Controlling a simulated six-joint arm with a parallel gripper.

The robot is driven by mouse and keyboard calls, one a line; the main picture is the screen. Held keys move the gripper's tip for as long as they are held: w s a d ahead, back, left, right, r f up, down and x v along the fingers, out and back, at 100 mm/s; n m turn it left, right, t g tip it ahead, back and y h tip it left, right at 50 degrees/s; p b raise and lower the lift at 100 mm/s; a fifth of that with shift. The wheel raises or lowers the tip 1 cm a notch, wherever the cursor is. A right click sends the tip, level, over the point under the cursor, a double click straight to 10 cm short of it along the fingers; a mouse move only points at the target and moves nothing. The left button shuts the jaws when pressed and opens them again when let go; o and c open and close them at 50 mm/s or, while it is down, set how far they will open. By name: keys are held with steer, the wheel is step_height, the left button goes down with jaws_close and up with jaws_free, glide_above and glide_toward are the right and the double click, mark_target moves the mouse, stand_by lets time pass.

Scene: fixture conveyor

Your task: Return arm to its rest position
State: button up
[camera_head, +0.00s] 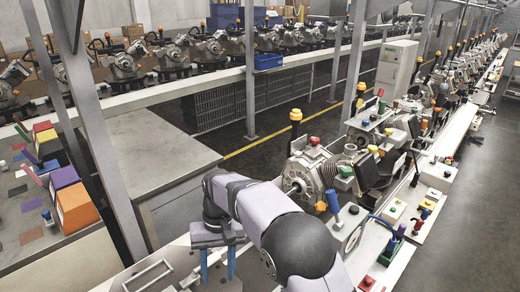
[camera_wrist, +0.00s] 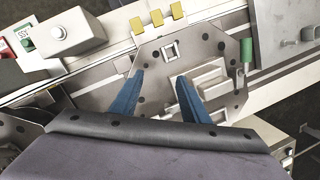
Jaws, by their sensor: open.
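My gripper (camera_head: 217,264) has two blue fingers and points down near the bottom of the head view. In the wrist view my gripper (camera_wrist: 160,76) shows its fingers spread apart with nothing between them. Below the fingers is a grey metal fixture plate (camera_wrist: 207,42) with dark holes and a small square frame on it. The gap between fingertips and plate is hard to judge. My arm is bent, with its dark rounded joint in the lower middle of the head view.
An engine-like assembly (camera_head: 310,172) stands on the conveyor just right of my arm. A table (camera_head: 65,215) with coloured bins is at left, and a bare grey table (camera_head: 150,150) is behind my gripper. A metal post (camera_head: 105,150) rises left of it. A green-handled tool (camera_wrist: 246,52) lies by the plate.

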steer(key=s+d+f+m+t+b, duration=0.1)
steer(key=s+d, duration=0.2)
steer(key=d, duration=0.6)
steer(key=s+d+f+m+t+b, duration=0.1)
steer(key=s+d+f+b, duration=0.15)
steer(key=d, duration=0.55)
steer(key=s+d+f+m, duration=0.1)
steer(key=s+d+f, duration=0.3)
steer(key=s+d, duration=0.5)
steer(key=shift+s+h+b, duration=0.4)
steer(key=shift+s, duration=0.65)
